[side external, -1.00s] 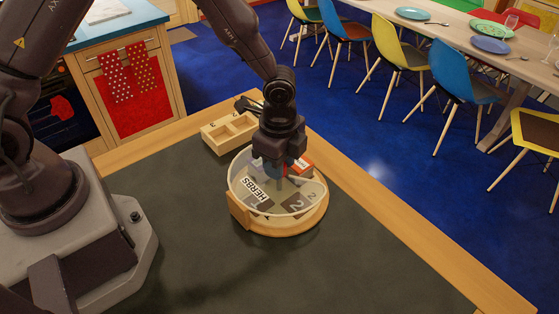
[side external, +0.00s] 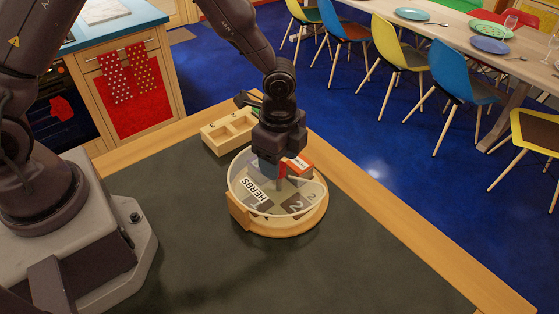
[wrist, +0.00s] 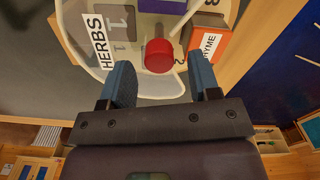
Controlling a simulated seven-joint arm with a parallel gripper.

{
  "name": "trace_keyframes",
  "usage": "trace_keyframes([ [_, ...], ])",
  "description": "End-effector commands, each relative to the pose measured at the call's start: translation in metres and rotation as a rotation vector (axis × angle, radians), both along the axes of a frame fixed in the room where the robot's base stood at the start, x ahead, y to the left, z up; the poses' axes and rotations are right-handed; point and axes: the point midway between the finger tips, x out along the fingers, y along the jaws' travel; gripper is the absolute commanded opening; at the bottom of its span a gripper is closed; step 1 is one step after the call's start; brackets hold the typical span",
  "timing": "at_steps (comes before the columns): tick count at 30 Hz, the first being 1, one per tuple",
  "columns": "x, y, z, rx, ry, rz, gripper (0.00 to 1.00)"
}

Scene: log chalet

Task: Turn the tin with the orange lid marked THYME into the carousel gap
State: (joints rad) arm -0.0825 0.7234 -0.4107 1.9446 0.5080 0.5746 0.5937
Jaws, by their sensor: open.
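The carousel is a round wooden base (side external: 284,229) under a clear cover with a HERBS label (side external: 255,189). The tin with the orange lid (side external: 299,165) shows at its far right side, partly behind my gripper. In the wrist view the tin (wrist: 209,43) shows its white label, read as HYME, its first letter cut off. The gap is not clear to see.
A wooden tray with compartments (side external: 228,133) stands behind the carousel, with dark items beside it. The dark worktop (side external: 350,270) is clear in front and to the right. Its wooden edge (side external: 400,215) runs along the right, with chairs and a dining table beyond.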

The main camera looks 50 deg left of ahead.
Motion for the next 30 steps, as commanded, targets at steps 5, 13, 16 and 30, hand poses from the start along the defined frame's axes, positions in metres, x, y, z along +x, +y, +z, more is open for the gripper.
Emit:
trace_keyframes([
  [5,0.001,0.0,0.039,0.0,-0.007,0.0,0.56],
  [13,0.0,0.0,0.094,-0.001,-0.004,0.0,0.56],
  [16,0.0,0.0,0.107,0.0,-0.003,0.0,0.56],
  [30,0.0,0.0,0.116,0.0,0.0,0.001,0.56],
])
